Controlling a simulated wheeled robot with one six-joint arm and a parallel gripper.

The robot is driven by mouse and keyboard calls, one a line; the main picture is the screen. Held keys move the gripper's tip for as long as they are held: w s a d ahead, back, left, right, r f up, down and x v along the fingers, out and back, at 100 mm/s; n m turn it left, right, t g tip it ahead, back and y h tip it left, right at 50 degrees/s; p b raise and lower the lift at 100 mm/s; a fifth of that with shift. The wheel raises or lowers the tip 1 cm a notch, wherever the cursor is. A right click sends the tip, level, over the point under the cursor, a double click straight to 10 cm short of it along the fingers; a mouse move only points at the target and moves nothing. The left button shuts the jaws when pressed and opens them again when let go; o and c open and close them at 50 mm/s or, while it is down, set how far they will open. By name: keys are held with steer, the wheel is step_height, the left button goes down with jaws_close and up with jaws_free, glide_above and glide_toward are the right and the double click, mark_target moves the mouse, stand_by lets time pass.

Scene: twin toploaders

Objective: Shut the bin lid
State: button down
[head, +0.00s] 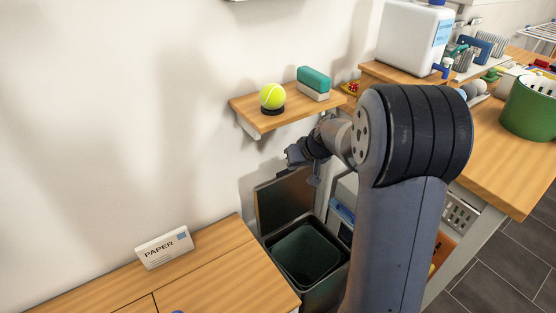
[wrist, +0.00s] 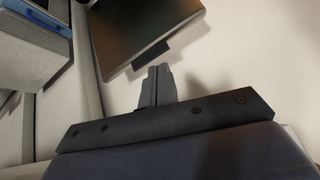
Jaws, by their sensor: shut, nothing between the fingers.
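The dark green bin (head: 322,292) stands low between the counters, and its inside is visible. Its dark lid (head: 284,203) stands raised, near upright, at the back beside the wall. The lid (wrist: 145,28) also shows in the wrist view as a dark panel with a lighter rim, beyond my fingers. My gripper (head: 294,156) is above the lid's top edge in the head view. In the wrist view my gripper (wrist: 157,72) has its fingers together and empty, close to the lid's edge. I cannot tell whether they touch it.
A wall shelf (head: 250,108) with a tennis ball (head: 272,96) and a green-and-white block (head: 313,82) is above the bin. A wooden counter (head: 205,274) with a PAPER sign (head: 164,247) is at left. A blue-topped grey item (wrist: 42,14) shows at the wrist view's upper left.

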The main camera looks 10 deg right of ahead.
mark_target(278, 177)
steer(key=w+a+f+n, duration=0.1)
steer(key=w+f, duration=0.1)
steer(key=w+a+f+n, duration=0.1)
steer(key=w+f, duration=0.1)
steer(key=w+a+f+n, duration=0.1)
steer(key=w+f, duration=0.1)
steer(key=shift+w+a+f, duration=0.3)
steer(key=shift+w+a, duration=0.05)
steer(key=shift+a, duration=0.05)
steer(key=shift+s+f+b, duration=0.1)
steer(key=shift+b, duration=0.2)
